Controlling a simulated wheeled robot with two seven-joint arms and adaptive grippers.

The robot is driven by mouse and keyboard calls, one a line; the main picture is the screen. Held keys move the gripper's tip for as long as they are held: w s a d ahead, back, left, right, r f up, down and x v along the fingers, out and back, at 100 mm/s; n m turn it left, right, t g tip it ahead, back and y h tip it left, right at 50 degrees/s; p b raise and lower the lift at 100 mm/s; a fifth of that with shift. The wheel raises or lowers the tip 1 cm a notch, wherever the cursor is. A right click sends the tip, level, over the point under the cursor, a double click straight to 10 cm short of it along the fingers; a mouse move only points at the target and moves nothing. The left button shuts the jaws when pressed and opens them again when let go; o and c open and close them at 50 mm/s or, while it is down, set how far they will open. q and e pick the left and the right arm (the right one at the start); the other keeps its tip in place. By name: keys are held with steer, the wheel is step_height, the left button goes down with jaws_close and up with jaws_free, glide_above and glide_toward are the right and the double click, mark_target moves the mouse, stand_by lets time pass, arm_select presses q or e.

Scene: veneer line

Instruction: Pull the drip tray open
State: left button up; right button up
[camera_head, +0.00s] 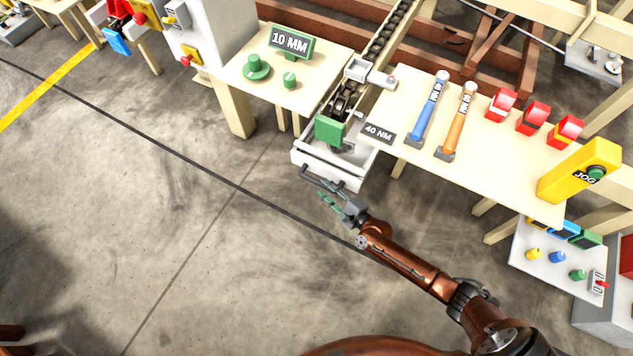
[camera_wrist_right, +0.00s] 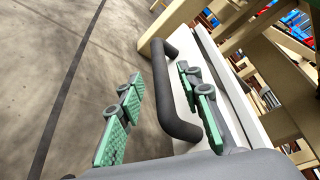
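The drip tray (camera_head: 303,158) is a white tray low under the end of the chain line, with a dark bar handle (camera_head: 313,179) on its front. In the right wrist view the handle (camera_wrist_right: 175,95) stands out from the white tray front (camera_wrist_right: 241,98). My right gripper (camera_head: 334,200) is at the handle. In the right wrist view the right gripper (camera_wrist_right: 159,78) is open, its green-padded fingers apart with the handle between them. The handle looks closer to the right-hand finger; I cannot tell whether they touch. My left gripper is not in view.
A table (camera_head: 470,187) with blue and orange torque wrenches and red blocks stands right of the tray. Another table (camera_head: 235,84) with green parts and a "10 MM" sign stands left. A green block (camera_head: 329,130) sits above the tray. The floor (camera_head: 190,230) in front is clear.

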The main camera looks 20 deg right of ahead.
mark_target(321, 186)
steer(key=x, duration=0.2)
steer(key=b+x, duration=0.1)
steer(key=x, duration=0.1)
steer(key=shift+f, duration=0.25)
steer(key=shift+w+a, duration=0.15)
steer(key=shift+w, duration=0.4)
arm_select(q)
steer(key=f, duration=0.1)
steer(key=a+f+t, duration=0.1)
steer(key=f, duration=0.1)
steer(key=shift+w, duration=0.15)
arm_select(e)
steer(key=shift+r, duration=0.1)
steer(key=shift+c, duration=0.6)
jaws_close()
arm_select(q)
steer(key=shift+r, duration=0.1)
